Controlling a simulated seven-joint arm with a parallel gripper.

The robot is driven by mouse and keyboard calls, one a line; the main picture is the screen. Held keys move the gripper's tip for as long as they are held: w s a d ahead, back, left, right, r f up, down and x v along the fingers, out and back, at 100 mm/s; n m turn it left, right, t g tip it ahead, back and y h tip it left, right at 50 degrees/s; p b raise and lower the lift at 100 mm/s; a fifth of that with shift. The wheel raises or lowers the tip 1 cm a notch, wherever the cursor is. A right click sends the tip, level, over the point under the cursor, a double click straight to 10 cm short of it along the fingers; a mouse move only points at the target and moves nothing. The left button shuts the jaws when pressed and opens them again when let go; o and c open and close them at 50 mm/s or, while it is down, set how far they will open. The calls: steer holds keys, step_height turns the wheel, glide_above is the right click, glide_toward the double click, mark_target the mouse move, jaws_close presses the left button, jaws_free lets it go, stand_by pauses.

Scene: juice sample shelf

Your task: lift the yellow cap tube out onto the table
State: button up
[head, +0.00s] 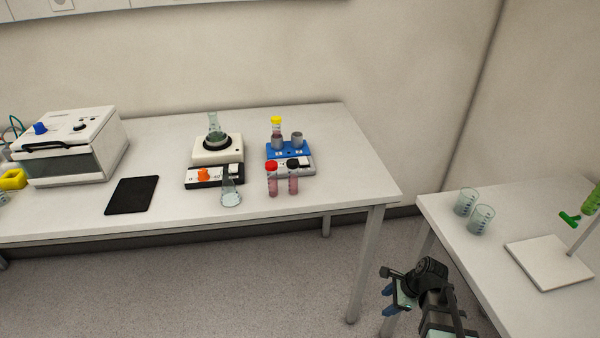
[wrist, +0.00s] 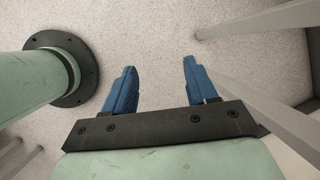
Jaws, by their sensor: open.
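The yellow cap tube (head: 277,128) stands upright in a holder on a blue-topped device (head: 288,151) on the main table (head: 330,185). Its lower part is hidden by the holder. My gripper (head: 390,300) is far off to the lower right in the head view, in front of the tables and below their tops. In the wrist view my gripper (wrist: 157,85) has its two blue fingers apart with only floor between them. It is open and empty.
A red cap tube (head: 272,180) and a black cap tube (head: 293,178) stand in front of the device. Two beakers (head: 481,219) are on the right table (head: 450,220).

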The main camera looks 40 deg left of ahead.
steer(key=a+r+m+t+y, duration=0.1)
steer(key=a+r+m+y, duration=0.15)
steer(key=a+r, duration=0.95)
steer(key=a+r+m+y, duration=0.2)
steer(key=a+r+m, duration=0.2)
steer(key=a+r, duration=0.8)
steer(key=n+y, duration=0.1)
glide_toward(276, 117)
steer(key=shift+s+d+f+x, duration=0.1)
steer(key=shift+d+f+x, duration=0.1)
steer(key=shift+x, duration=1.65)
steer(key=shift+s+d+f+x, duration=0.1)
steer(key=shift+d+f+x, duration=0.05)
steer(key=shift+x, duration=1.7)
steer(key=shift+d+f+x, duration=0.15)
steer(key=shift+f+x, duration=0.05)
steer(key=shift+x, duration=1.65)
jaws_close()
steer(key=shift+r, duration=0.9)
